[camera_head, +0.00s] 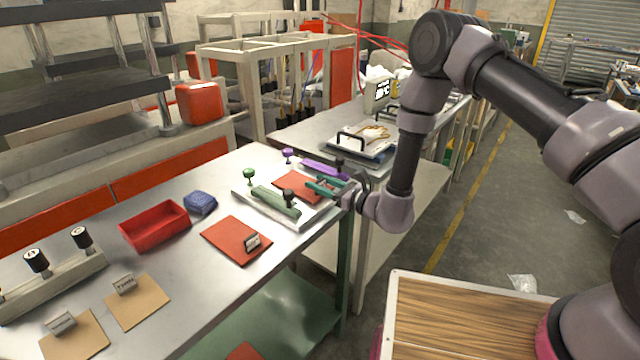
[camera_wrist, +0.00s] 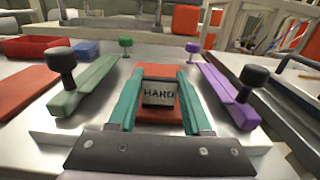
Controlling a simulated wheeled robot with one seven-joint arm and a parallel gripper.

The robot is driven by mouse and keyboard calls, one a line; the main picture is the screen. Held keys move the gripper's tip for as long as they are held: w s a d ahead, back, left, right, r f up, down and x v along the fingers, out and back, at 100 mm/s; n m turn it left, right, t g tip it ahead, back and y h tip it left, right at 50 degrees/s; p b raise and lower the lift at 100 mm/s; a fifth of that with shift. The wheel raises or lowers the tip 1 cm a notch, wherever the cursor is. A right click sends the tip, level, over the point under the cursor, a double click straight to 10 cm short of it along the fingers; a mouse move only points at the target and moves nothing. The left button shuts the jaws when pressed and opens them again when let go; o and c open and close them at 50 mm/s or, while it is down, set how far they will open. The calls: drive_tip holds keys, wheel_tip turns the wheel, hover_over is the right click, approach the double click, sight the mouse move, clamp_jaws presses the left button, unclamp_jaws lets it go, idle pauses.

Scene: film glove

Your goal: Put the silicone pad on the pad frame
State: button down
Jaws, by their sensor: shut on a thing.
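A flat red pad (camera_head: 297,186) is at the light pad frame (camera_head: 300,224), between its green bar (camera_head: 275,203) and purple bar (camera_head: 324,169). In the wrist view the pad (camera_wrist: 158,118) bears a grey block marked HARD (camera_wrist: 158,93). My gripper (camera_head: 318,186), with teal fingers, is shut on this block from both sides, over the frame. Whether the pad touches the frame's plate I cannot tell. A second red pad (camera_head: 232,238) with a small tag lies on the table, left of the frame.
A red tray (camera_head: 155,228) and a blue folded cloth (camera_head: 200,202) stand left of the frame. Two tan pads (camera_head: 138,304) with tags lie nearer. Black-knobbed posts rise from the frame's bars.

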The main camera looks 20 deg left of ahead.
drive_tip(key=shift+f, duration=0.15)
drive_tip(key=shift+c, duration=1.6)
unclamp_jaws()
